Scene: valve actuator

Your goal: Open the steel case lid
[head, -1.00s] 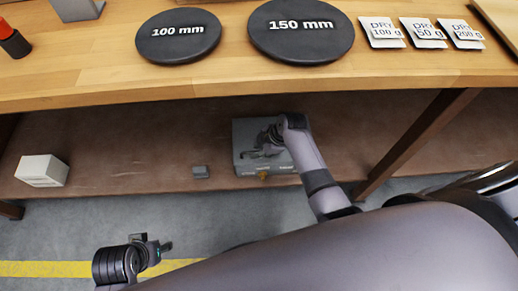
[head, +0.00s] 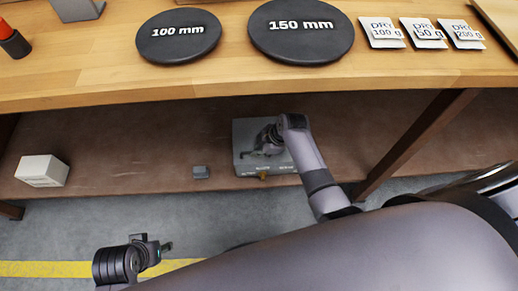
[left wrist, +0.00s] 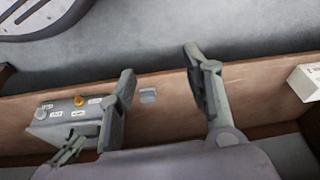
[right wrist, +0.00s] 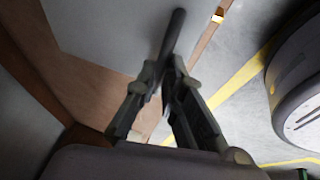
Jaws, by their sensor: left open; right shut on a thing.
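The grey steel case (head: 244,131) stands on the brown lower shelf under the workbench. It has a small yellow-orange part on its front edge. My right gripper (head: 252,153) is over the case and hides part of its top. In the right wrist view my right gripper (right wrist: 160,82) is shut on a dark bar (right wrist: 174,32), with a broad grey surface beyond it. I cannot tell how far the lid is raised. The case also shows in the left wrist view (left wrist: 60,127), with labels and a yellow knob. My left gripper (head: 167,246) is open and empty, in front of the shelf.
A small grey block (head: 200,172) lies on the shelf left of the case. A white box (head: 42,170) stands at the shelf's left end. The wooden benchtop (head: 120,88) overhangs the shelf, and a dark table leg (head: 415,145) stands to the right.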

